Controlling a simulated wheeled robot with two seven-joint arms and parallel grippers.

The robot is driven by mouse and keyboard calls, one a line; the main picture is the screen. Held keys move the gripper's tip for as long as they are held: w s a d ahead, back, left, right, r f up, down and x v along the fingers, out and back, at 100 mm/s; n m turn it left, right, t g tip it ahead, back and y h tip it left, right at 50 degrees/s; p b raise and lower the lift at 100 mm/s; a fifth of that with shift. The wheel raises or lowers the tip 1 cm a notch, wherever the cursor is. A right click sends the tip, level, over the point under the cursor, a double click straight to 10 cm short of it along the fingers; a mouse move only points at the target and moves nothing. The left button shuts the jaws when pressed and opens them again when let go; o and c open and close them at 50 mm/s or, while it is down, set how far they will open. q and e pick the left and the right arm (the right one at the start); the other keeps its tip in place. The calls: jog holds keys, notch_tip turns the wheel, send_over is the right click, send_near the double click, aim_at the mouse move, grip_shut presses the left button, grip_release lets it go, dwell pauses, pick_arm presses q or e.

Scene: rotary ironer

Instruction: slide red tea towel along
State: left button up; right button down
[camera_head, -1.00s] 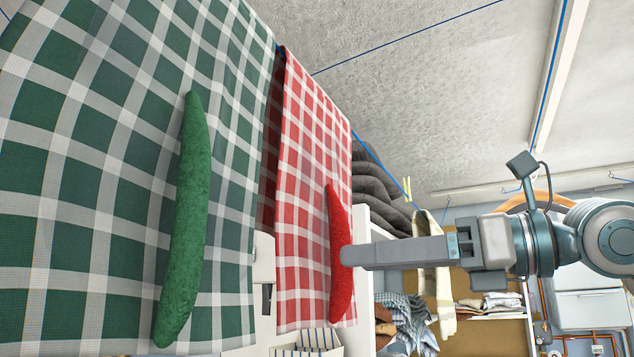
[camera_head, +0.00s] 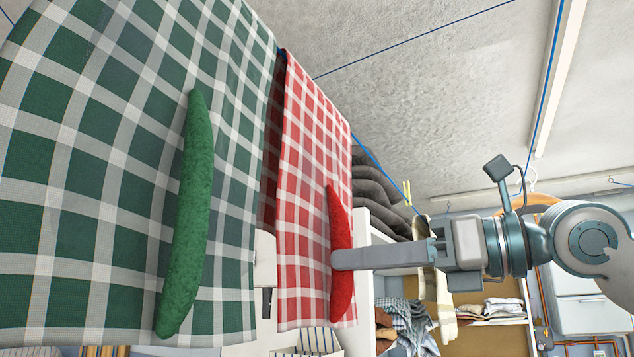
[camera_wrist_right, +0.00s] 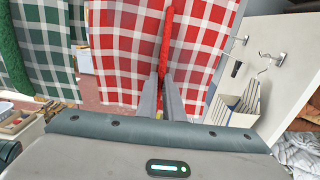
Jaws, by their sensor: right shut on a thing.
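The red checked tea towel (camera_head: 300,180) hangs over a blue line, with a red fuzzy curved strip (camera_head: 340,225) along its right side. My right gripper (camera_head: 338,259) reaches in from the right and is shut on that red strip. In the right wrist view, the fingers (camera_wrist_right: 168,88) meet at the strip's lower end (camera_wrist_right: 165,50), in front of the towel (camera_wrist_right: 130,60). A green checked towel (camera_head: 90,180) with a green strip (camera_head: 187,215) hangs to the left and overlaps the red towel's far side. My left gripper is not in view.
Grey folded cloth (camera_head: 380,195) sits behind the red towel. Past my right arm are shelves with folded linen (camera_head: 502,306) and a hanging cream cloth (camera_head: 437,295).

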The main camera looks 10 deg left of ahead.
jog(key=shift+w, duration=0.1)
jog(key=shift+w+d+p, duration=0.3)
jog(key=shift+w+p, duration=0.1)
jog(key=shift+w, duration=0.5)
jog(key=shift+w+d+p, duration=0.35)
jog(key=shift+w+p, duration=0.05)
jog(key=shift+w, duration=0.55)
jog(key=shift+w+d+p, duration=0.3)
jog(key=shift+w+p, duration=0.1)
jog(key=shift+w, duration=0.5)
jog(key=c, duration=1.8)
grip_release()
jog(key=shift+d, duration=0.15)
jog(key=shift+b+v, duration=0.9)
jog(key=shift+v, duration=1.95)
